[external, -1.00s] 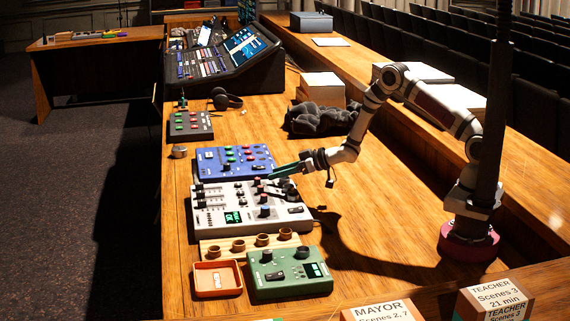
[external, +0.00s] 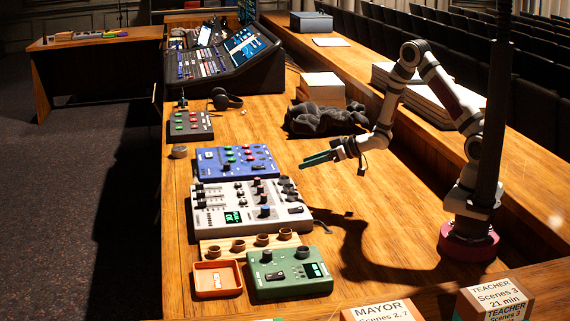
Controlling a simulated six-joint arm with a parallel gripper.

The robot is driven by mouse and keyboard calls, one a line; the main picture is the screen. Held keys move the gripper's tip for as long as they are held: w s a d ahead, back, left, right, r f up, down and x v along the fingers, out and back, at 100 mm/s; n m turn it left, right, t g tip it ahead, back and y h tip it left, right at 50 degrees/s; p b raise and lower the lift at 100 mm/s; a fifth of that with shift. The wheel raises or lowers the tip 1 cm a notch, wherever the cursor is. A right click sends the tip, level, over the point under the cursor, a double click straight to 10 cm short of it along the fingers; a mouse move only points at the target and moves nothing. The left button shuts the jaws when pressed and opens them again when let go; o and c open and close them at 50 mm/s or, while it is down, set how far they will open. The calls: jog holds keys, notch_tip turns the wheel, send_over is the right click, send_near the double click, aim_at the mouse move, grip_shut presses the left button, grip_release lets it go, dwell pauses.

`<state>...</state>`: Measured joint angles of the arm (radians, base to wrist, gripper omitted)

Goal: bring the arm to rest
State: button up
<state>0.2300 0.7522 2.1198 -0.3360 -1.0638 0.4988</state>
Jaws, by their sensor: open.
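My gripper (external: 318,159) is in the external view, held in the air above the bare wood to the right of the blue mixer box. Its green fingers point left and hold nothing; it is open. The arm is bent with its elbow raised high. The blue box (external: 208,174), the white mixer box (external: 212,229) and the green box (external: 262,291) stand in a column on the desk, left of my gripper and apart from it.
A wooden strip with several round holders (external: 238,245) and an orange tray (external: 204,293) lie at the front left. A crumpled dark cloth (external: 325,120) lies behind my gripper. Paper stacks (external: 425,98) stand on the right ledge. The wood right of the boxes (external: 350,190) is clear.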

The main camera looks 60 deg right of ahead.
jog(key=s+d+r+m+g+h, duration=0.2)
jog(key=s+d+r+m+h, duration=0.1)
jog(key=s+r, duration=0.15)
jog(key=s+a+r+m+g, duration=0.1)
jog(key=s+a+r+g, duration=0.1)
jog(key=s, duration=0.9)
jog(key=s+a+r+m+g, duration=0.2)
jog(key=s+g, duration=0.3)
jog(key=s, duration=0.7)
jog(key=s+a+r+m+g+y, duration=0.1)
jog(key=s+a+r+m+g, duration=0.1)
jog(key=s, duration=0.9)
jog(key=shift+s+a+r+g, duration=0.15)
jog(key=shift+a+r+g, duration=0.4)
jog(key=shift+a+g, duration=0.35)
